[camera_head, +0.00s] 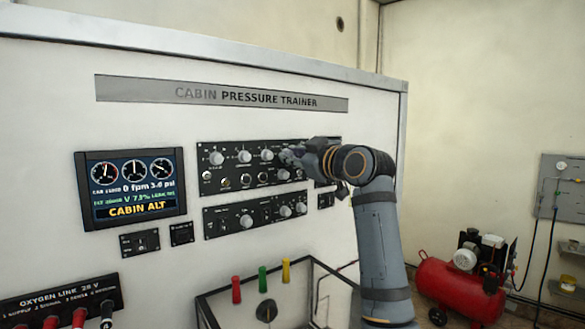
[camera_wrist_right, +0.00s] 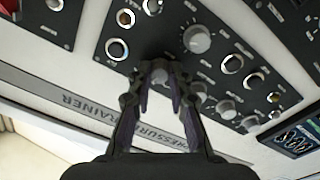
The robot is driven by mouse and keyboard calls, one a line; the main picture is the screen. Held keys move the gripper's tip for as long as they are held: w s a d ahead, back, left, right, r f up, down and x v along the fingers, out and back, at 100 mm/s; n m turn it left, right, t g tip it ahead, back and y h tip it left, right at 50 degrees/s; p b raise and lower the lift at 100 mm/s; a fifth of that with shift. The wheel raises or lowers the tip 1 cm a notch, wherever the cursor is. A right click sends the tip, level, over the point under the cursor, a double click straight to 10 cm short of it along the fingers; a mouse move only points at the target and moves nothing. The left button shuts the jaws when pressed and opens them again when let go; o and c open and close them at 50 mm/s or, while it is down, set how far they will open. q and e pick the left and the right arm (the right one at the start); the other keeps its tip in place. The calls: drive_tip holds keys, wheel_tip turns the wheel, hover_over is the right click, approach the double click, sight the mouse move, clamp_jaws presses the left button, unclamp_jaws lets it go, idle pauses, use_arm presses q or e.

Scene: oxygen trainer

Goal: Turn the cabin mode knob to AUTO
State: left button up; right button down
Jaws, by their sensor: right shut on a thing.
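My right gripper (camera_head: 292,158) reaches in from the right to the upper black control panel (camera_head: 235,166) on the trainer's wall. In the right wrist view its fingers (camera_wrist_right: 159,70) are closed around a small grey knob (camera_wrist_right: 160,78) at the end of the panel's upper row. The fingers hide most of this knob, and its label and pointer cannot be read, so I cannot tell whether it is the cabin mode knob or where it points. Other grey knobs (camera_head: 244,156) sit to its left in the head view. My left gripper is not in view.
A larger knob (camera_wrist_right: 197,38) sits close to the fingers. A lower panel (camera_head: 228,220) holds more knobs. A display (camera_head: 131,188) reads CABIN ALT. A framed box (camera_head: 212,295) with coloured handles stands below. A red compressor (camera_head: 452,283) stands on the floor at the right.

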drive_tip(key=shift+w+f+n+y+b, duration=0.15)
drive_tip(key=shift+n+b, duration=1.05)
drive_tip(key=shift+n, duration=1.35)
drive_tip(key=shift+s+f+n+y+b, duration=0.15)
drive_tip(key=shift+n+b, duration=1)
drive_tip(key=shift+n, duration=1.45)
drive_tip(key=shift+w+f+n+y+b, duration=0.15)
drive_tip(key=shift+n+b, duration=1.05)
drive_tip(key=shift+n, duration=1.35)
drive_tip(key=c, duration=1.6)
unclamp_jaws()
drive_tip(key=o, duration=0.4)
drive_tip(key=shift+s+d+r+h, duration=0.1)
drive_tip(key=shift+s+r+h, duration=0.1)
drive_tip(key=shift+s+h, duration=0.1)
